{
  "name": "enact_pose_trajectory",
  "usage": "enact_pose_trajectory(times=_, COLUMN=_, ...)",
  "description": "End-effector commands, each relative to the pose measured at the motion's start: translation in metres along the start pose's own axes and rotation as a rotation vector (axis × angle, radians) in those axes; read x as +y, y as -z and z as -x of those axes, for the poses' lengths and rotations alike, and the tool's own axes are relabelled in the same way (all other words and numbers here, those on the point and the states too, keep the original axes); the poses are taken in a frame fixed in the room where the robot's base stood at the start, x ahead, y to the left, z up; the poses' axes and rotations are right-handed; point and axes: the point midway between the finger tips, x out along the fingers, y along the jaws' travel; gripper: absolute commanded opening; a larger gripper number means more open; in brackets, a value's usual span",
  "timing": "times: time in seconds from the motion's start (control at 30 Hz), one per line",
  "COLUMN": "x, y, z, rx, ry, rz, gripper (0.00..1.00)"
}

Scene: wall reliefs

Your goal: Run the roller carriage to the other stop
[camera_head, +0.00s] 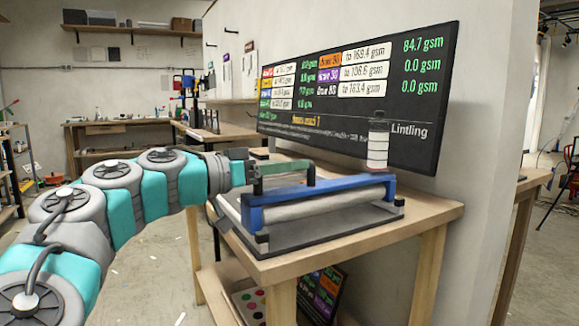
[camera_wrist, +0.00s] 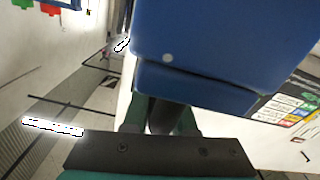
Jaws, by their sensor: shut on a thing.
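The roller carriage is a blue bridge frame (camera_head: 320,193) with a pale roller (camera_head: 325,206) under it. It stands across a grey flat bed (camera_head: 310,229) on the wooden table, toward the bed's near side. My gripper (camera_head: 310,172) reaches in from the left, above and behind the blue beam. Its green fingers are shut on the carriage's dark handle. In the wrist view the blue frame (camera_wrist: 200,50) fills the upper middle, and the dark handle (camera_wrist: 160,116) lies between the fingers. The stops cannot be made out clearly.
A wooden table (camera_head: 425,212) carries the bed and stands against the wall. A dark display board (camera_head: 360,95) hangs close behind it. A dark and white bottle-like shape (camera_head: 377,145) shows before the board. Open floor (camera_head: 150,255) lies to the left.

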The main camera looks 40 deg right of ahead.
Motion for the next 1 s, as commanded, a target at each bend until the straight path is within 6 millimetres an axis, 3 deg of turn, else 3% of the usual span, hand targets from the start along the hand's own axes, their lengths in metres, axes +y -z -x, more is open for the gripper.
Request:
enact_pose_trajectory(times=0.1, x=0.0008, y=-0.0001, z=-0.0001, rx=-0.001, ry=-0.002, rz=0.000, gripper=0.00)
enact_pose_trajectory(times=1.0, x=0.0012, y=-0.0003, z=0.0000, rx=-0.002, ry=-0.002, rz=0.000, gripper=0.00)
